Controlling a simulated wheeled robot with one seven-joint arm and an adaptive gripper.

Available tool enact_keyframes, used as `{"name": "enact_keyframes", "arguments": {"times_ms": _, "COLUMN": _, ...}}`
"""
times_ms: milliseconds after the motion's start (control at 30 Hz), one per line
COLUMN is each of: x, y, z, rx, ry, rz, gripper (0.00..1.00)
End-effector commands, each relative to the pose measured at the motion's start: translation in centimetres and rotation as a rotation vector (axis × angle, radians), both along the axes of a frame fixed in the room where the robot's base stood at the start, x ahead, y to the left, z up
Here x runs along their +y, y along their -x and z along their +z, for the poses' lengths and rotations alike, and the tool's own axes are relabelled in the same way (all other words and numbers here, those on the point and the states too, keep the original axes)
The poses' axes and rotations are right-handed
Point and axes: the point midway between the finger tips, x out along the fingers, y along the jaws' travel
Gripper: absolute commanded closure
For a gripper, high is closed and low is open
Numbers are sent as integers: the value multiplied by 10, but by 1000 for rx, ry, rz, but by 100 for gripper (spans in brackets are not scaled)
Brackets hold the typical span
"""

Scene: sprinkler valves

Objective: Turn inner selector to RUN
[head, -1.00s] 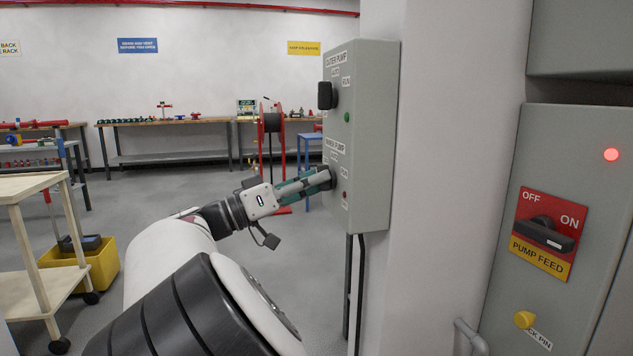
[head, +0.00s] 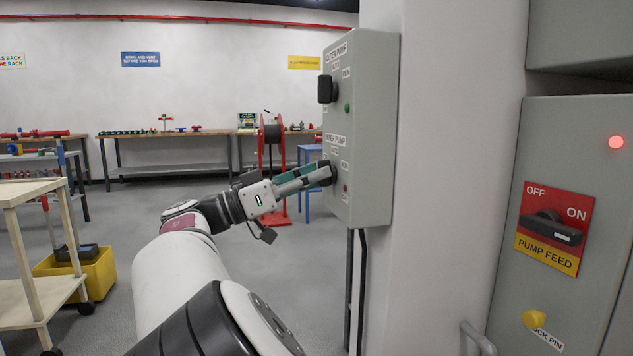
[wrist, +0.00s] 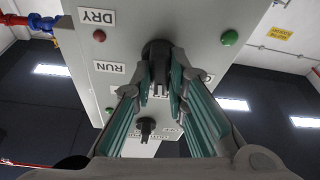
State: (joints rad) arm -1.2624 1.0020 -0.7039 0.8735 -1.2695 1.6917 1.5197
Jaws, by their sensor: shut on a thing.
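The grey pump box (head: 372,135) is fixed to a white pillar. Its lower black knob, the inner selector (head: 328,173), is under the INNER PUMP label (head: 336,139). My gripper (head: 318,174) reaches it from the left and is shut on it. In the wrist view the inner selector (wrist: 158,55) sits between the fingertips of my gripper (wrist: 160,75). The RUN label (wrist: 108,67) appears upside down to its left. The fingers hide part of the knob, so I cannot tell its exact setting. The outer selector (head: 327,89) is higher on the box.
A PUMP FEED switch (head: 552,230) and a yellow lock pin (head: 535,319) are on a grey cabinet (head: 508,290) at right. A wooden cart (head: 35,200) and a yellow bin (head: 100,272) stand at left.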

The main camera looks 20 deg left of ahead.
Motion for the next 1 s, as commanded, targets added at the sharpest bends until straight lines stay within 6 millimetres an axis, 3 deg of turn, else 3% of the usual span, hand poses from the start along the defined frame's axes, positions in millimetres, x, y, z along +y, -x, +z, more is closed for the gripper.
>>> {"name": "enact_keyframes", "arguments": {"times_ms": 400, "x": 1, "y": 0, "z": -2, "rx": -21, "ry": -15, "rz": 2, "gripper": 100}}
{"name": "enact_keyframes", "arguments": {"times_ms": 767, "x": 1, "y": 0, "z": -1, "rx": -239, "ry": -165, "rz": 2, "gripper": 100}}
{"name": "enact_keyframes", "arguments": {"times_ms": 1000, "x": 1, "y": 0, "z": -1, "rx": -258, "ry": -180, "rz": 2, "gripper": 100}}
